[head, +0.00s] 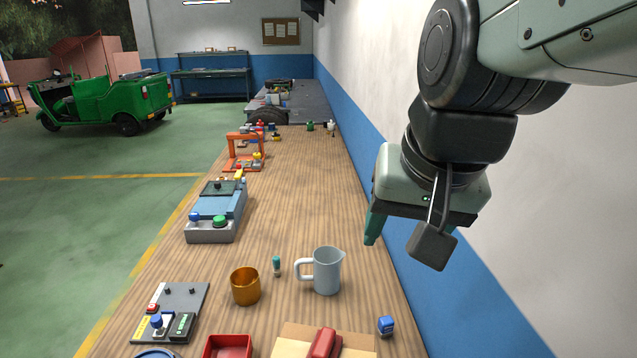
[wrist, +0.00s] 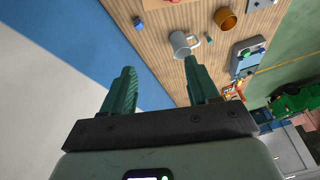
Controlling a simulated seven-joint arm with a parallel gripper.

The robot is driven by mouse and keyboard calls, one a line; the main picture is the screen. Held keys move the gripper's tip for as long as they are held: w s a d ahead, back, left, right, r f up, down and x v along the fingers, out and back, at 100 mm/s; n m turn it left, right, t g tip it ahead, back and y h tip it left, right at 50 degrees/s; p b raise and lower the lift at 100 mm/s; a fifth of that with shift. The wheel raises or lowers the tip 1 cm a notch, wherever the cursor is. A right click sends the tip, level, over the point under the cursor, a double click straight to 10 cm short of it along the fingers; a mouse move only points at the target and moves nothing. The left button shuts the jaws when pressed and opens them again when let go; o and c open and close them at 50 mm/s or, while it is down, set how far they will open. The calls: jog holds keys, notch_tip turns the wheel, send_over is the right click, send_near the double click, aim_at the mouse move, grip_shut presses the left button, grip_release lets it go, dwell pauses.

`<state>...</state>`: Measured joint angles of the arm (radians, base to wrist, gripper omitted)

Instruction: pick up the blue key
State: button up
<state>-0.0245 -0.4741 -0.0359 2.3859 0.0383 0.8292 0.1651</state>
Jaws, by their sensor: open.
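A small blue block-like piece (head: 386,325) with a pale mark sits on the wooden bench at the front right, and also shows in the wrist view (wrist: 139,23). It is the only loose blue piece near me that could be the blue key; its exact shape is too small to tell. My gripper (wrist: 160,67) is open, its two teal fingers apart with nothing between them. In the head view it hangs high near the wall, above and beyond the blue piece; only one finger shows clearly.
A pale mug (head: 327,271), an orange cup (head: 245,286) and a small teal-topped piece (head: 277,264) stand on the bench (head: 290,220). The wall (head: 470,290) bounds the right.

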jog(key=w+d+f+m+g, duration=0.2)
jog(key=w+f+m, duration=0.3)
jog(key=w, duration=0.5)
jog(key=m+g, duration=0.2)
jog(key=m, duration=0.5)
send_over(385, 320)
notch_tip(385, 320, down, 25)
jog(key=shift+m+g, duration=0.3)
jog(key=shift+m, duration=0.3)
jog(key=f, duration=0.7)
jog(key=shift+s+d, duration=0.1)
jog(key=shift+d, duration=0.1)
jog(key=shift+a+f, duration=0.15)
jog(key=shift+f, duration=1.3)
jog(key=shift+a+f, duration=0.1)
jog(key=shift+f, duration=1.3)
jog(key=c, duration=1)
